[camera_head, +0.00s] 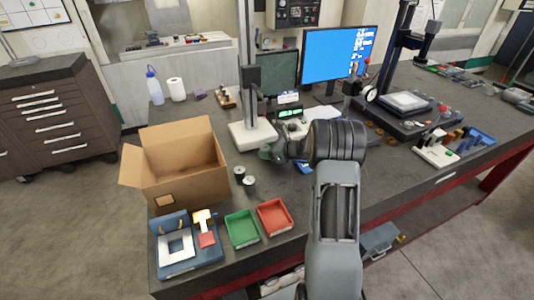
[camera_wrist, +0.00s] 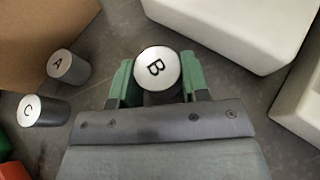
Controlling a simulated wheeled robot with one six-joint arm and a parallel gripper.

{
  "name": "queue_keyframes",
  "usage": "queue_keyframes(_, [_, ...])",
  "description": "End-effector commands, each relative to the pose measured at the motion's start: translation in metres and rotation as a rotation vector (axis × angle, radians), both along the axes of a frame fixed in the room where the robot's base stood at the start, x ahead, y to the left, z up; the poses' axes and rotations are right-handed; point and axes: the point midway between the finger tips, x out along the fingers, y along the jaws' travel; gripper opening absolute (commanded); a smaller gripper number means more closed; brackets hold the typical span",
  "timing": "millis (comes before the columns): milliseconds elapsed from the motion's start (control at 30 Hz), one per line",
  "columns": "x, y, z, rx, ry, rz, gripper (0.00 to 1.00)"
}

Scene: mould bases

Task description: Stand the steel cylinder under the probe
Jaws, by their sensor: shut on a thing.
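In the wrist view my gripper (camera_wrist: 158,84) is shut on a cylinder with a white top marked B (camera_wrist: 157,67), its green fingers on either side. Two more dark-sided cylinders, A (camera_wrist: 69,66) and C (camera_wrist: 44,109), stand at the left. In the head view my gripper (camera_head: 272,152) is beside the white base (camera_head: 252,135) of a tall column stand (camera_head: 247,60); the held cylinder is hard to make out there. The two free cylinders (camera_head: 249,184) stand near the cardboard box. I cannot tell the probe tip clearly, nor which cylinder is steel.
An open cardboard box (camera_head: 178,165) stands left of the cylinders. A green tray (camera_head: 241,230), a red tray (camera_head: 275,217) and a blue fixture (camera_head: 187,262) lie along the front edge. Small displays (camera_head: 290,113) and monitors (camera_head: 338,55) stand behind.

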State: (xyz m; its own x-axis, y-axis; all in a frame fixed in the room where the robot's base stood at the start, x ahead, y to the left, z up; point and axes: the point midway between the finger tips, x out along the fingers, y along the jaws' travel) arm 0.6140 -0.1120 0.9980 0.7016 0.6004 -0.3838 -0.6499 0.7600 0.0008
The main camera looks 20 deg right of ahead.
Motion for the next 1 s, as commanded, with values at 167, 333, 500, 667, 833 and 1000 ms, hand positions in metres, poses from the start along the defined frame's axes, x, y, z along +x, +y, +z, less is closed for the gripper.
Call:
queue_keyframes(167, [0.0,0.0,-0.013,0.0,-0.002,-0.001,0.05])
queue_keyframes(333, [0.0,0.0,-0.016,-0.001,-0.003,-0.001,0.05])
queue_keyframes(500, [0.0,0.0,-0.017,-0.001,-0.003,-0.001,0.05])
queue_keyframes(667, [0.0,0.0,-0.02,0.0,-0.002,-0.001,0.45])
queue_keyframes(833, [0.0,0.0,-0.02,0.0,0.0,-0.001,0.61])
queue_keyframes(1000, [0.0,0.0,-0.02,0.0,0.0,-0.001,0.67])
